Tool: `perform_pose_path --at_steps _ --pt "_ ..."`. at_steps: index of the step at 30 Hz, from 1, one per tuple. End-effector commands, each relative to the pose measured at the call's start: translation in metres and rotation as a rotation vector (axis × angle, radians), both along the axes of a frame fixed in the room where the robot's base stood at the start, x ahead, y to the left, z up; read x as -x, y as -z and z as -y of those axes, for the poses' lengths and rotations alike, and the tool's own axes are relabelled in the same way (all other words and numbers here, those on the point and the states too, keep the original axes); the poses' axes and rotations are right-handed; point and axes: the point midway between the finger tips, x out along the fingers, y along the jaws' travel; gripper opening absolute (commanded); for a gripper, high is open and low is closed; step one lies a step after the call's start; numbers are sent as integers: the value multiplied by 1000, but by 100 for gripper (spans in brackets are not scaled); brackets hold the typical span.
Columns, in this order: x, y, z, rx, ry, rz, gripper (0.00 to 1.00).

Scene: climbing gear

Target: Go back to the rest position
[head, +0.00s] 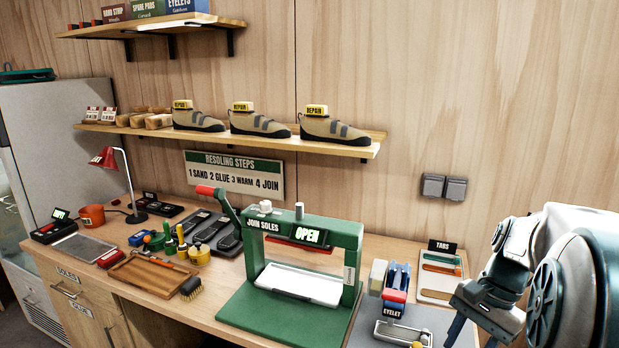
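My arm reaches in from the right edge, with its wrist and large round joint at the lower right. My gripper (473,335) points down over the right end of the workbench (190,322), in front of the tabs tray (440,292). Its dark fingers run toward the bottom edge of the picture and show a gap between them. The tips are partly cut off, and nothing can be seen held in the visible part.
A green sole press (330,240) marked OPEN stands mid-bench, its red-tipped lever raised at left. An eyelet tool (395,292) stands between it and my gripper. A shelf (290,143) with three shoes hangs above. A red lamp (103,157) and small tools occupy the left.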

Motion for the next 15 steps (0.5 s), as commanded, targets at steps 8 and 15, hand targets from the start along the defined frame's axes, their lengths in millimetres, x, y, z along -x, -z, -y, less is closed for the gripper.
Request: perform_pose_path --at_steps 8,15 --pt "18 -8 -39 71 -219 117 44" --pt "53 -9 -89 186 -569 301 44"
